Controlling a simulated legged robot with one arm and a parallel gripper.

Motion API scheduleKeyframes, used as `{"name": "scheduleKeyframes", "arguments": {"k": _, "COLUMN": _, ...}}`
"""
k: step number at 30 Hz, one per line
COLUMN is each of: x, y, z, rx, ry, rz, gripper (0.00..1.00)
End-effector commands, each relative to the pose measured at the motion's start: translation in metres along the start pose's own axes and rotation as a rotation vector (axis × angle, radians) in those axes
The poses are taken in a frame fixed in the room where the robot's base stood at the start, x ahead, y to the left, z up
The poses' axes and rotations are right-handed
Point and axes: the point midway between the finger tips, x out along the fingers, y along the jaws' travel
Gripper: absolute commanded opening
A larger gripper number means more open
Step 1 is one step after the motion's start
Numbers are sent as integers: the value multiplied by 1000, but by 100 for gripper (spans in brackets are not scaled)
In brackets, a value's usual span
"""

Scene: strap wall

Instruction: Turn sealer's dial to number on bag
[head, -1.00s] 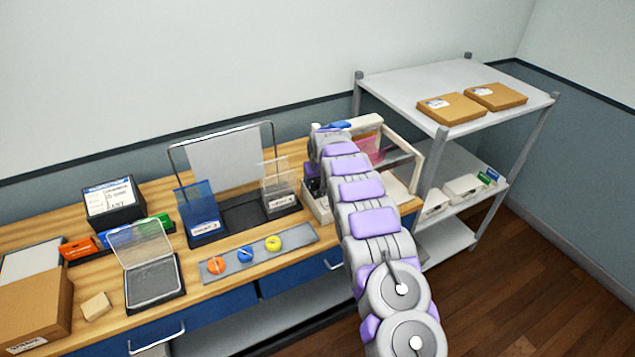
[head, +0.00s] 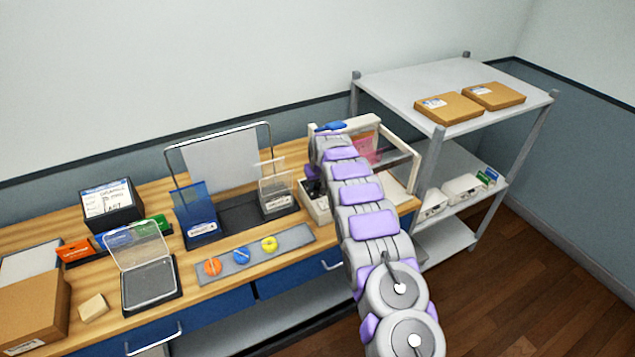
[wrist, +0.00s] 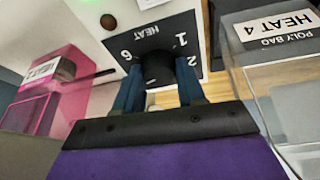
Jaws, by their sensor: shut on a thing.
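My gripper (wrist: 158,82) is shut on the black dial (wrist: 156,63) in the wrist view, one dark blue finger on each side. The dial sits on a black plate (wrist: 182,28) marked HEAT, with 1, 2 and 6 readable; its pointer is not clear. The white sealer (head: 358,124) stands at the bench's right end in the head view, where my arm hides the dial and gripper.
A clear bin (wrist: 250,62) labelled POLY BAG HEAT 4 stands close to the gripper's right in the wrist view. A grey shelf rack (head: 440,90) with cartons stands right of the bench (head: 215,275).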

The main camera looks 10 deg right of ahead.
Motion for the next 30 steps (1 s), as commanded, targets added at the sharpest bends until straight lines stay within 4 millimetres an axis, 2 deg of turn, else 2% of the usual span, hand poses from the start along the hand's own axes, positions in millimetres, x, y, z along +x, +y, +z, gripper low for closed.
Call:
{"name": "scheduleKeyframes", "arguments": {"k": 4, "x": 0, "y": -1, "z": 1, "rx": -1, "ry": -3, "rz": 2, "gripper": 9}}
{"name": "scheduleKeyframes", "arguments": {"k": 14, "x": 0, "y": 1, "z": 2, "rx": -68, "ry": -1, "rz": -14, "gripper": 9}}
{"name": "scheduleKeyframes", "arguments": {"k": 30, "x": 2, "y": 3, "z": 2, "rx": -411, "ry": 20, "rz": -104, "gripper": 9}}
